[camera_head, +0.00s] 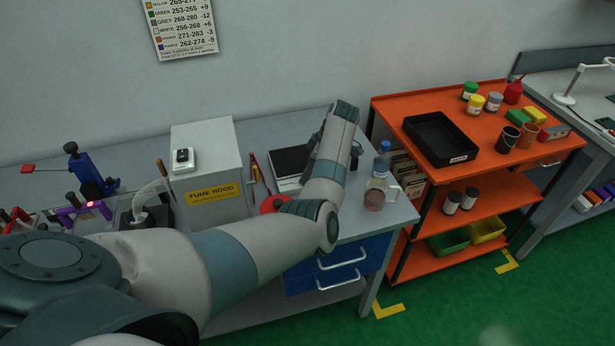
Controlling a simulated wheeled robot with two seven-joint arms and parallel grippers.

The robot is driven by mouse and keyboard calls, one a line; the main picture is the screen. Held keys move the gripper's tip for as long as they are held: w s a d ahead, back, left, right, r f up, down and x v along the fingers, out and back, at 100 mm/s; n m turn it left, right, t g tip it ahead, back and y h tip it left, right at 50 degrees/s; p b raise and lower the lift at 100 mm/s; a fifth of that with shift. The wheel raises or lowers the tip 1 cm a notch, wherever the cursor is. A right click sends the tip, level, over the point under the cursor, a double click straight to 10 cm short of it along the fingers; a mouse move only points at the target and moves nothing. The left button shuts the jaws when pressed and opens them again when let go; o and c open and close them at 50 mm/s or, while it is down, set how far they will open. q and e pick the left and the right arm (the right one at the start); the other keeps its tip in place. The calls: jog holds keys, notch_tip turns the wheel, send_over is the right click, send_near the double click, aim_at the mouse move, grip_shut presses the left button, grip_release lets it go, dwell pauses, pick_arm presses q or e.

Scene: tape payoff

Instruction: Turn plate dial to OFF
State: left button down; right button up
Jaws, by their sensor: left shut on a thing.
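My left arm comes in from the left, bends above the bench front and reaches up over its right half. My left gripper (354,155) is mostly hidden behind my own forearm; only a dark part shows beside it. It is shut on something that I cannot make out. A pale device with a black top (289,161) sits on the bench left of my forearm; I cannot tell whether it is the plate. No dial or OFF mark can be read. My right gripper is not in view.
A fume hood box (208,160) stands on the grey bench left of my forearm. A bottle (381,166) and a jar (374,198) stand close to its right. An orange cart (387,105) with a black tray (439,139) stands farther right. Green floor is open in front.

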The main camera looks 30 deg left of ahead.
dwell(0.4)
pick_arm(q)
jog(key=c, duration=1.9)
grip_release()
jog(key=shift+o, duration=0.2)
jog(key=shift+w+d+r, duration=0.15)
jog(key=shift+d+r, duration=0.05)
jog(key=shift+r, duration=0.25)
jog(key=b+v, duration=0.4)
jog(key=v, duration=1.2)
jog(key=shift+r, duration=0.2)
